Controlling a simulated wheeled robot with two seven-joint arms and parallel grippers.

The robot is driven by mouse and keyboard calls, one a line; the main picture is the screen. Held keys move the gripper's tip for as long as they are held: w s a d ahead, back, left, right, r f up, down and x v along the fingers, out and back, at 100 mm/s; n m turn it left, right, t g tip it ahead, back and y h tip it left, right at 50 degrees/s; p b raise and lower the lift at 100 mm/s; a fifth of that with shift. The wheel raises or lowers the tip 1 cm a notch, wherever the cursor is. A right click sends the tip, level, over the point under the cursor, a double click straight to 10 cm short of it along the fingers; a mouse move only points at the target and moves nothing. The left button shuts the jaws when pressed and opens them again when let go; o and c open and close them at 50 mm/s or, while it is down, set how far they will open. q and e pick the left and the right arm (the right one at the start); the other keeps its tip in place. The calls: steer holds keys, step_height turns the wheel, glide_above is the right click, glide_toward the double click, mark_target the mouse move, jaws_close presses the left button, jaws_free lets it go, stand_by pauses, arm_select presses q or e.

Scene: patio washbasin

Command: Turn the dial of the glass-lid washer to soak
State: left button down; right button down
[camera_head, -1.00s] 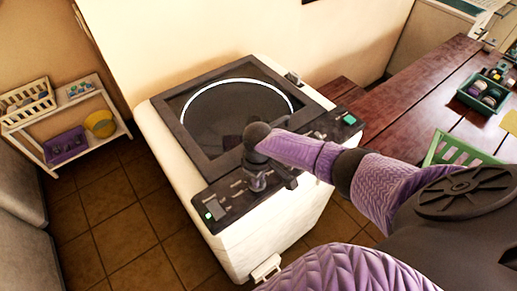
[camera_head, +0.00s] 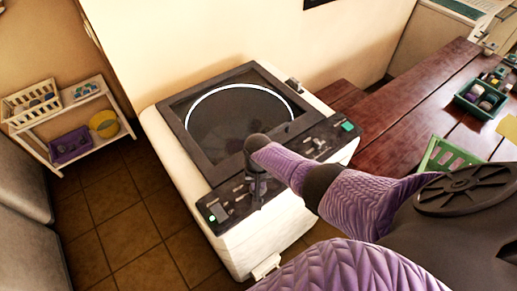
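The glass-lid washer (camera_head: 180,150) is a white box with a dark-framed glass lid (camera_head: 225,120) that is closed. Its dark control panel (camera_head: 300,150) runs along the front edge, with small buttons, a green light at the left end and a green square at the right end. My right gripper (camera_head: 256,196) points down at the left-middle part of the panel. Its fingers are small and dark against the dark panel, so I cannot tell whether they are open or touching anything. I cannot make out the dial; the gripper and arm cover part of the panel. My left gripper is not in view.
A white shelf (camera_head: 75,120) with baskets stands at the left. Tiled floor (camera_head: 120,220) is open left of the washer.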

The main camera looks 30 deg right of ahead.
steer(key=shift+w+m, duration=0.1)
steer(key=shift+m, duration=0.8)
steer(key=c, duration=0.6)
jaws_free()
step_height(320, 180, up, 10)
steer(key=p, duration=0.6)
